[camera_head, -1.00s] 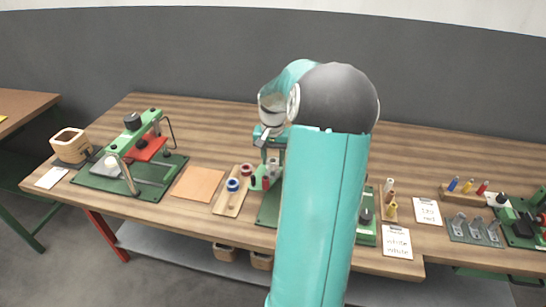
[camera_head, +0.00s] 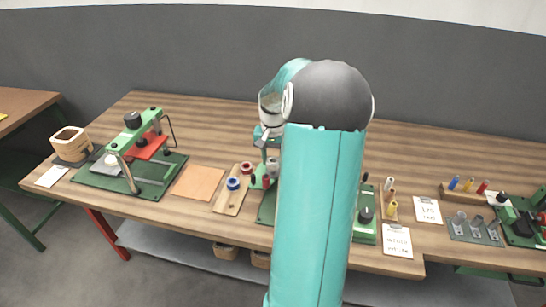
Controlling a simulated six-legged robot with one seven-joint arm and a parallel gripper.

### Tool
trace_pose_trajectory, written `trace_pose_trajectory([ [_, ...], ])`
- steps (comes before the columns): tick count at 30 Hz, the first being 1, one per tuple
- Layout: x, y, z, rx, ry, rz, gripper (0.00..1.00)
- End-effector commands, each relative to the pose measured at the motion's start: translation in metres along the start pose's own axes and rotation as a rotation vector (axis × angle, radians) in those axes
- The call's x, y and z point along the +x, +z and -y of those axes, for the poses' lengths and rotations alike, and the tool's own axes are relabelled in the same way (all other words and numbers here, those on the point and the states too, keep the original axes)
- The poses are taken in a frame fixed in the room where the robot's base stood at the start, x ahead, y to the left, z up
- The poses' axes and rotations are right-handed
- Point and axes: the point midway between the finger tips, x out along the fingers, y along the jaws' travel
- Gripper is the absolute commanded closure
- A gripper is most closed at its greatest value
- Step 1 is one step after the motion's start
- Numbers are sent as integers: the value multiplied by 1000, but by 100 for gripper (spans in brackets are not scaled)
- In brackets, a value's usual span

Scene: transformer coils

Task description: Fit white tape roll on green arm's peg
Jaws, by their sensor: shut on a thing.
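My gripper (camera_head: 268,138) is small and partly hidden behind my own arm, above the middle machine. It is shut on a pale roll, the white tape roll (camera_head: 273,164), of which only a small part shows. The roll is close to the upright of the middle machine (camera_head: 267,205), which has a green base and is mostly covered by my arm. The green arm and its peg cannot be made out clearly there. I cannot tell whether the roll touches the peg.
A wooden board (camera_head: 228,204) with a blue roll (camera_head: 233,184) and a red roll (camera_head: 246,168) lies left of the middle machine. An orange sheet (camera_head: 197,183) lies farther left, beside a green press (camera_head: 133,150). Spools (camera_head: 390,197) and paper cards (camera_head: 397,242) lie at right.

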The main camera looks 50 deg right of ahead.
Motion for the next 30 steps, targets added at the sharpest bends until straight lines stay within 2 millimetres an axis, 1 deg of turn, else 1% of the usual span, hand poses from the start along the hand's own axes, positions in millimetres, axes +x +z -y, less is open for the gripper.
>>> trace_pose_trajectory([
  [10,1,0,0,-1,0,0,84],
  [23,12,0,1,0,-1,0,84],
  [30,12,0,1,-1,-1,0,84],
])
